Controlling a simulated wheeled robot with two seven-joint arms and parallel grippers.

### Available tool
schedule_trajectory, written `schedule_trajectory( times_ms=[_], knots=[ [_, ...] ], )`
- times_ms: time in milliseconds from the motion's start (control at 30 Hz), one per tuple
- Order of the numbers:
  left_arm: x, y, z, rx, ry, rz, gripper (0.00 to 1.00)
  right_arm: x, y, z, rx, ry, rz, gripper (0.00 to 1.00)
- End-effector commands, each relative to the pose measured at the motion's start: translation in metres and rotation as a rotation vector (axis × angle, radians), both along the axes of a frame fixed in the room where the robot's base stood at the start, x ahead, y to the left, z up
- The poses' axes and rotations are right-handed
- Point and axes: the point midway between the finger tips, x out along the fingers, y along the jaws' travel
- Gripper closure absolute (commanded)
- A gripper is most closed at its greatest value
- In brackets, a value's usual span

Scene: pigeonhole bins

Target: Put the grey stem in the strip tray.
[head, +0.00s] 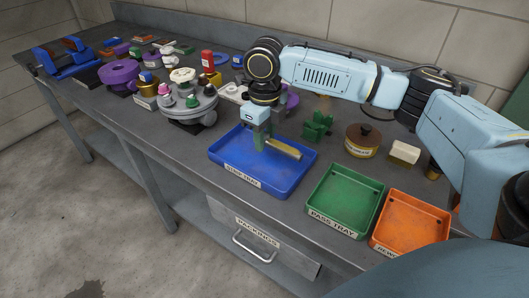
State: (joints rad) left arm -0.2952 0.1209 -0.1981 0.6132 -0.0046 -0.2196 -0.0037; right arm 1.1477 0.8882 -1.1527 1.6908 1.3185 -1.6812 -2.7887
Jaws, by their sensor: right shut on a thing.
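My right gripper (263,141) points down over the blue tray (233,173), whose front label ends in "TRAY"; its first word is too blurred to be sure of. The gripper is shut on a small piece, mostly hidden between the jaws. A brass-coloured bar (284,149) with a pale end shows right beside the jaws, inside the tray's outline. I cannot tell if this bar is the held piece or if it touches the tray floor. No clearly grey stem can be made out. My left gripper is not in view.
A green tray (318,213) labelled "PASS TRAY" and an orange tray (377,238) stand to the right. Behind are a green part (318,125), a brown-lidded tin (362,145) and a cream block (404,152). A round grey stand (185,108) with coloured knobs is at left.

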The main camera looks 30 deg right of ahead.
Motion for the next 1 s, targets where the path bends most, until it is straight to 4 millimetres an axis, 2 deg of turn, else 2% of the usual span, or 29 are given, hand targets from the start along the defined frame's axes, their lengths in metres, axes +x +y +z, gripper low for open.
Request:
schedule_trajectory(
  times_ms=[300,667,700,867,1000],
  knots=[
    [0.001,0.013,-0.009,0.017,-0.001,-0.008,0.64,0.0,0.0,-0.045,-0.001,0.0,-0.001,1.0],
    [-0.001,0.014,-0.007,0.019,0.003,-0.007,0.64,0.0,0.0,-0.048,0.0,-0.001,-0.001,1.0],
    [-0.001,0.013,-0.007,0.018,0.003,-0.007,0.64,0.0,0.0,-0.049,0.001,0.0,-0.001,0.68],
    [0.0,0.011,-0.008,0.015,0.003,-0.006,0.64,0.0,0.0,-0.049,0.0,-0.001,-0.001,0.47],
    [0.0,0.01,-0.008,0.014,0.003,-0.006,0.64,0.0,0.0,-0.049,0.0,-0.001,-0.001,0.47]
  ],
)
